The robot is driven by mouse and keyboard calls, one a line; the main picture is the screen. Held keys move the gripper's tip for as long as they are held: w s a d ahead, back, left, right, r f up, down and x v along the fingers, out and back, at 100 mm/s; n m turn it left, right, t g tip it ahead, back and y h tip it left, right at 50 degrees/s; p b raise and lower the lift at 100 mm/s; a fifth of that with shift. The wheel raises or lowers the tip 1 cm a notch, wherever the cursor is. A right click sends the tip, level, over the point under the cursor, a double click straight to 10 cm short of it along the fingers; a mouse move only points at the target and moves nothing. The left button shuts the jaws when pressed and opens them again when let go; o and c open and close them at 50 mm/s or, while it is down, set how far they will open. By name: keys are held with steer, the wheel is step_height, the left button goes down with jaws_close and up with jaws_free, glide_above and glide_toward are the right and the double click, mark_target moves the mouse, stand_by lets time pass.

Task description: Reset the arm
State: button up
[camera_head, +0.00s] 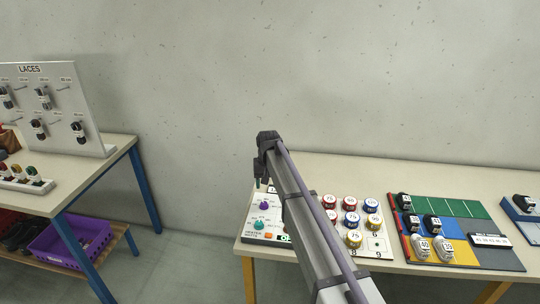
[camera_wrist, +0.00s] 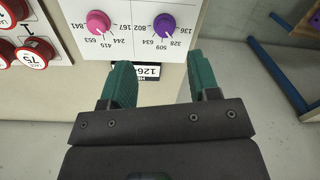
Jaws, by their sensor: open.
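My gripper (camera_wrist: 156,88) is open in the wrist view, with its two green fingers apart and nothing between them. It is above the left edge of the right table, near a white control panel (camera_wrist: 200,15) with a pink knob (camera_wrist: 98,22) and a purple knob (camera_wrist: 162,24). A small label reading 126 (camera_wrist: 146,71) shows between the fingers. In the head view my arm reaches up over the table, and the gripper (camera_head: 262,183) points down above the panel's left side. The fingertips are small there.
A coloured mat (camera_head: 470,228) with small shoes lies farther right. A laces board (camera_head: 52,108) stands on the left table (camera_head: 122,143), with a purple crate (camera_head: 88,232) below. Open floor separates the tables.

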steer(key=s+d, duration=0.7)
steer(key=s, duration=0.4)
steer(key=s+d+m, duration=0.1)
steer(key=s+d, duration=0.7)
steer(key=s, duration=0.4)
steer(key=s+d, duration=0.7)
steer(key=s, duration=0.5)
steer(key=shift+s+d+m, duration=0.2)
steer(key=shift+d+m, duration=0.15)
steer(key=shift+m, duration=0.05)
